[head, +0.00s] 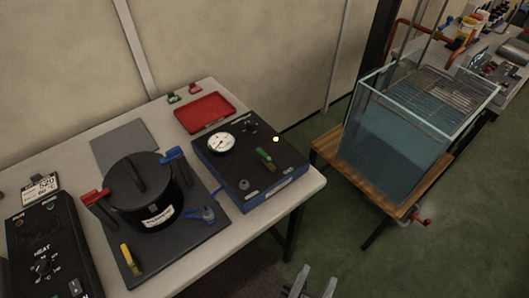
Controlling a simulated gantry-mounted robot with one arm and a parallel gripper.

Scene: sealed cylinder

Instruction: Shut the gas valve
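No valve here is legibly labelled as gas. A black box (278,176) with blue sides on the table carries a white round gauge (221,145), a green lever handle (264,156) and a small brownish knob (270,167). A blue tap-like fitting (207,214) sits at the lower right of the black lidded pot (140,195). A red handle (425,221) sticks out below the glass tank. My gripper (314,284) shows at the bottom edge, its two grey fingers apart with nothing seen between them. It is apart from all of these.
The pot stands on a dark mat with a yellow handle (131,259). A heat control box (48,245) is at left and a red tray (204,113) at the back. The glass tank (409,118) stands on a wooden stand at right. Green floor lies between the tables.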

